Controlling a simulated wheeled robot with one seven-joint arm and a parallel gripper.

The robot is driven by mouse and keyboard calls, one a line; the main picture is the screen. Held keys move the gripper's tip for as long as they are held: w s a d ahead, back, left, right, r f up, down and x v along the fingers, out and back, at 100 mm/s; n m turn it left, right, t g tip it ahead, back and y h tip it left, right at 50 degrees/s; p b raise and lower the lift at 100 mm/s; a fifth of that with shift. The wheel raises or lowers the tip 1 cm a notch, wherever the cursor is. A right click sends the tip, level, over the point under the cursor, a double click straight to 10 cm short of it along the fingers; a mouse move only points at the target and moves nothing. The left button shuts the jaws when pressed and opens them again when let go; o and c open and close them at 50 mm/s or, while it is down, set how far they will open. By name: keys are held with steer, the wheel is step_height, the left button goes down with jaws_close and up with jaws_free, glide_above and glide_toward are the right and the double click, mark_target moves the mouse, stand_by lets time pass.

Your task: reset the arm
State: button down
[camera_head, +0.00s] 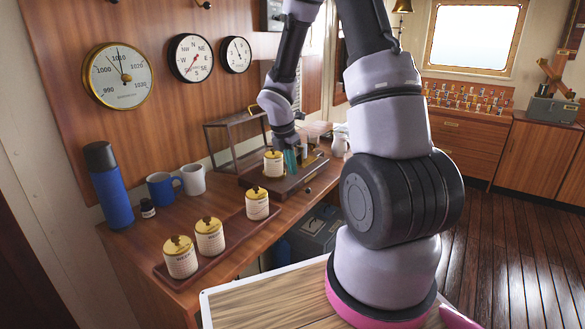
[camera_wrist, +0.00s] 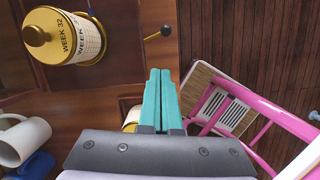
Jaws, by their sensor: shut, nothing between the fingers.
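My gripper (camera_head: 291,160) is over the far part of the wooden desk, its teal fingers pointing down. In the wrist view its two fingers (camera_wrist: 160,73) lie together, with nothing between them. In the head view the fingers are just right of a white canister with a yellow lid (camera_head: 273,163), on a dark stand; I cannot tell whether they touch it. A canister marked "WEEK 32" (camera_wrist: 88,40) shows at the wrist view's upper left, apart from the fingers. My arm stands across the middle of the head view and hides part of the room.
Several canisters stand on a brown tray (camera_head: 225,252) at the near desk (camera_head: 140,246). A blue flask (camera_head: 108,188), a blue mug (camera_head: 161,190) and a white mug (camera_head: 193,180) stand by the wall. A glass case (camera_head: 232,126) is behind. The floor (camera_head: 500,240) at right is clear.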

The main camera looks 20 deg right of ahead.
steer(key=s+a+r+m+t, duration=0.1)
steer(key=s+r+m, duration=0.3)
steer(key=r+m, duration=0.4)
steer(key=s+r+m+t, duration=0.1)
steer(key=s+r+m, duration=0.35)
steer(key=r, duration=0.65)
steer(key=s+a+r+m+t+y, duration=0.2)
steer(key=s+r+m, duration=0.3)
steer(key=s+m, duration=0.1)
steer(key=s+a+r+m+t+y, duration=0.2)
steer(key=s+a+r+m, duration=0.1)
steer(key=s+r+m, duration=0.3)
steer(key=shift+s+a+r+m+y, duration=0.2)
steer(key=shift+s+a+m+y, duration=0.25)
steer(key=shift+m, duration=0.8)
steer(key=shift+d, duration=0.1)
